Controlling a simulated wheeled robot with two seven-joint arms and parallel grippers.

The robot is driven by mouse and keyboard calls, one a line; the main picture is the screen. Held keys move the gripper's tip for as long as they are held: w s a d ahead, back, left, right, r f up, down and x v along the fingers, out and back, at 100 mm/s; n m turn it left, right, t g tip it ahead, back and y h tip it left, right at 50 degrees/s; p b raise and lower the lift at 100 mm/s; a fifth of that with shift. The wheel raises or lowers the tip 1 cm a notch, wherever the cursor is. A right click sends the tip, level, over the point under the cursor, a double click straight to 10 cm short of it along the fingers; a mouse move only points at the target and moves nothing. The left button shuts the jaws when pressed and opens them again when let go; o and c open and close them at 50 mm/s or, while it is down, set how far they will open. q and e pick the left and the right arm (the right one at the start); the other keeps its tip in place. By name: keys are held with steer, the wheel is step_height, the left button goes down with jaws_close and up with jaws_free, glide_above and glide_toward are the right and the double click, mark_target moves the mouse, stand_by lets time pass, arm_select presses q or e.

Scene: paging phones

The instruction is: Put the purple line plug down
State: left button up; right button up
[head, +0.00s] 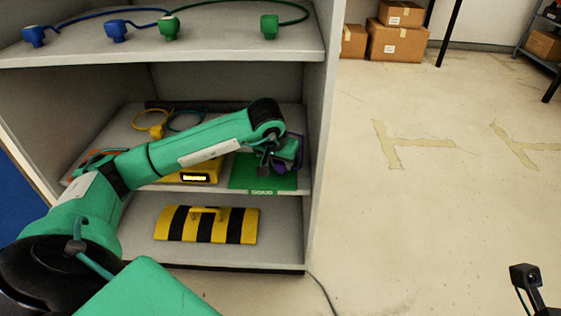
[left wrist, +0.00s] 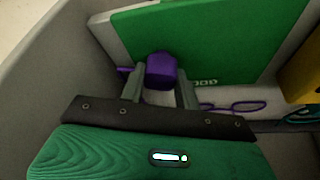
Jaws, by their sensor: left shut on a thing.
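The purple line plug (left wrist: 162,70) sits between the two fingers of my left gripper (left wrist: 160,88) in the left wrist view, and the fingers are shut on it. In the head view my left gripper (head: 270,158) is inside the cabinet, over the green mat (head: 262,182) on the middle shelf. A bit of purple shows beside it there, but the plug is mostly hidden by the gripper. In the left wrist view the green mat (left wrist: 205,35) lies behind the plug; whether they touch is unclear. A purple cable loop (left wrist: 240,106) shows near the fingers. My right gripper is not in view.
A yellow plug (head: 157,131) lies further back. Blue and green plugs (head: 168,28) lie on the top shelf. A yellow-black striped block (head: 206,225) is below. The cabinet's side wall (head: 318,110) is close.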

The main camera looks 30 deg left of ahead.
arm_select(q)
steer(key=o, duration=1.1)
steer(key=shift+f, duration=0.1)
steer(key=shift+c, duration=0.2)
